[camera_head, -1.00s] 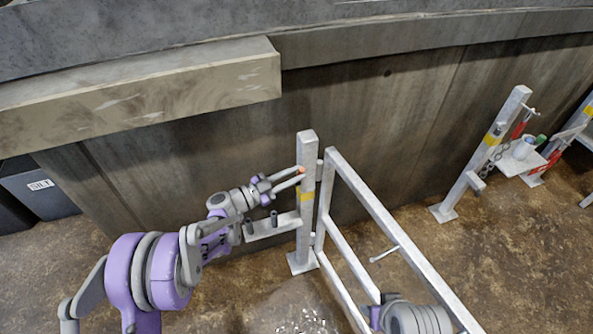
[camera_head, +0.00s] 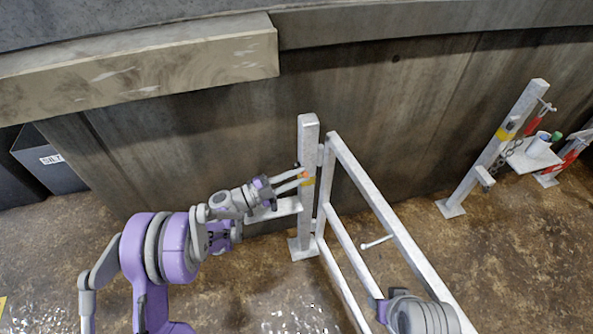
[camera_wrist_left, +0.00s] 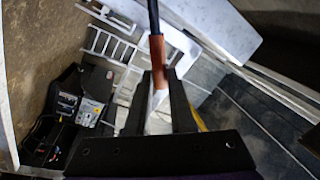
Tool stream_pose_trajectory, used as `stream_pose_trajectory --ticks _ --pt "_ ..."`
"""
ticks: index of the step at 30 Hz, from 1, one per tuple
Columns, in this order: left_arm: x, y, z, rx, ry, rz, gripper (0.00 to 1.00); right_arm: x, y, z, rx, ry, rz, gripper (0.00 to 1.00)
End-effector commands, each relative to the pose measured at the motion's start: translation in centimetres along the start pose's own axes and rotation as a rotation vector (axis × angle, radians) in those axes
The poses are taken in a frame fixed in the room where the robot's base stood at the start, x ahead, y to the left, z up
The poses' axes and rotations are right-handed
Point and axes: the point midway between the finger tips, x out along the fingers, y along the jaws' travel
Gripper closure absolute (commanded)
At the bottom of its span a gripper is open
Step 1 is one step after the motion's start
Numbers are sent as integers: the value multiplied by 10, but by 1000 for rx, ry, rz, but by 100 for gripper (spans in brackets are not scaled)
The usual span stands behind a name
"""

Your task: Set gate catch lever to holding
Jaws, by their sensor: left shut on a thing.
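The gate catch lever shows as an orange-brown grip (camera_wrist_left: 162,62) on a dark rod in the left wrist view, between my two black fingers. In the head view only its small orange end (camera_head: 305,175) shows, beside the white gate post (camera_head: 307,145). The lever's pivot is hidden. Part of my right arm (camera_head: 418,316) shows at the lower right, over the gate frame; its fingers cannot be made out.
The white gate frame (camera_head: 372,190) runs from the post toward the lower right, with a short handle (camera_head: 377,242) on it. A second post (camera_head: 492,155) with a chain and small shelf (camera_head: 533,155) stands right. A concrete beam (camera_head: 140,65) overhangs at upper left. Brown floor is open between the posts.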

Motion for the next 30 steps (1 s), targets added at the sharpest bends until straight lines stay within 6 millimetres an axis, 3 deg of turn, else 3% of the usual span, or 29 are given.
stream_pose_trajectory --ticks 22,23,24,27,30 --pt "-2 8 1 85 15 -1 100 4 0 1 0 -1 0 53" --pt "-2 8 1 84 15 -1 73 4 0 1 0 -1 0 53" --pt "-2 8 1 84 15 -1 66 4 0 1 0 -1 0 53" --pt "-2 8 1 84 15 -1 49 4 0 1 0 -1 0 53" --pt "-2 8 1 84 15 -1 49 4 0 1 0 -1 0 53"
